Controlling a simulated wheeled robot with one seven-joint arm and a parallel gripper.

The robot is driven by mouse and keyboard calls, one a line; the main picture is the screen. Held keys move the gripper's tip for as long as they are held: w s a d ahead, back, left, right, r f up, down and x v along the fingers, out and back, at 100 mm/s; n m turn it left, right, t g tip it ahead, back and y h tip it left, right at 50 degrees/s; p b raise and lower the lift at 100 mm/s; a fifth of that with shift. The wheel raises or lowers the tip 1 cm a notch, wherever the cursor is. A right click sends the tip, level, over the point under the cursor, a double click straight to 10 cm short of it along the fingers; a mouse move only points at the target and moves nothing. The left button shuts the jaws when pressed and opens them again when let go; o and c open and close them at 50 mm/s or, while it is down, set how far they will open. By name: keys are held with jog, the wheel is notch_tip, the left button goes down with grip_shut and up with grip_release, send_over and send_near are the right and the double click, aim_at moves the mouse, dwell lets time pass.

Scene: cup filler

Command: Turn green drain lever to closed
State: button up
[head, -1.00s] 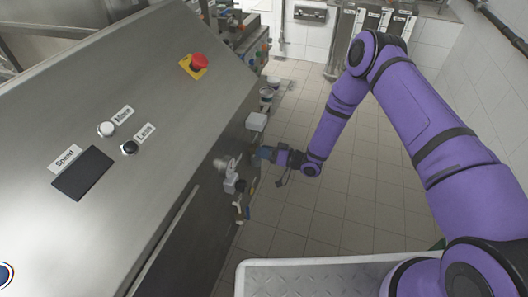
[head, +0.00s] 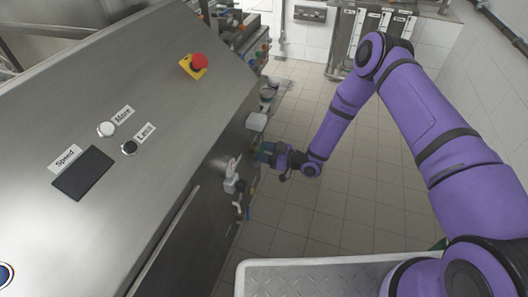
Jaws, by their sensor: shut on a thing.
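My gripper (head: 262,153) is at the right side of the steel machine, at the end of the purple arm. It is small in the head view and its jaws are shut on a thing. A dark green patch shows at the fingertips, which fits the green drain lever (head: 258,157), but the lever's outline and its angle are mostly hidden by the gripper. A pale handle and fitting (head: 231,180) stick out from the machine just left of and nearer than the gripper, apart from it.
The steel machine (head: 150,60) fills the left side, with a red emergency button (head: 197,64) on top. A white box (head: 256,121) sits beyond the gripper on the machine's side. The tiled floor (head: 330,210) to the right is open.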

jog(key=shift+n, duration=0.3)
jog(key=o, duration=0.6)
jog(key=shift+o, duration=0.2)
jog(key=shift+d, duration=0.15)
jog(key=v, duration=1)
jog(key=shift+d, duration=0.3)
jog(key=shift+s, duration=0.15)
